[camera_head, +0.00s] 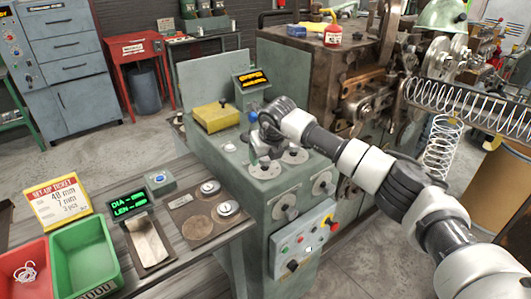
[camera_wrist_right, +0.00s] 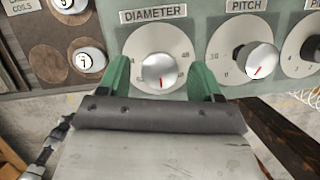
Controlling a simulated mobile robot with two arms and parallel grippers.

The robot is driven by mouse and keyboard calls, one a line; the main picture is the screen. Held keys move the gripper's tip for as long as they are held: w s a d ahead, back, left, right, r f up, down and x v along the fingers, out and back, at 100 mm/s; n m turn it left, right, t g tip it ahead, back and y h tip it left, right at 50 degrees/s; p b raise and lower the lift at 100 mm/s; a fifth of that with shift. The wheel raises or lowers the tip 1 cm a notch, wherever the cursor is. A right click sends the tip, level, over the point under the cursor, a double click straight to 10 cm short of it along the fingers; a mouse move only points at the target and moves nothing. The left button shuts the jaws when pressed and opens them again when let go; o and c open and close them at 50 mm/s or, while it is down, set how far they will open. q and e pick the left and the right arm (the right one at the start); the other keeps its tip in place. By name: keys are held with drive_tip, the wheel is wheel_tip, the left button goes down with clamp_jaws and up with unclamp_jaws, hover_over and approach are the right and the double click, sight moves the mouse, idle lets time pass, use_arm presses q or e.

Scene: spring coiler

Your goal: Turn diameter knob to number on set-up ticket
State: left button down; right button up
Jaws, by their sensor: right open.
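The set-up ticket (camera_head: 58,203) stands on the bench at left in the head view. Its top line reads about 48 mm, the last digit unsure, with 7 mm and 3 pcs below. In the right wrist view the silver diameter knob (camera_wrist_right: 160,72) sits on a white dial under the DIAMETER label (camera_wrist_right: 153,14). Its red mark points down in that picture; the dial numbers are partly hidden. My right gripper (camera_wrist_right: 162,80) is open, its green fingers on either side of the knob, contact unclear. In the head view the gripper (camera_head: 258,152) points down over the console. My left gripper is out of view.
The pitch knob (camera_wrist_right: 262,60) is close on the right in the wrist view. A yellow box (camera_head: 216,117) sits on the console behind. A button panel (camera_head: 303,240) is on its front. Green (camera_head: 84,262) and red (camera_head: 22,262) bins and a display (camera_head: 130,203) are on the bench.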

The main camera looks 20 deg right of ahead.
drive_tip(key=shift+w+f, duration=0.1)
drive_tip(key=shift+f, duration=0.1)
drive_tip(key=c, duration=0.9)
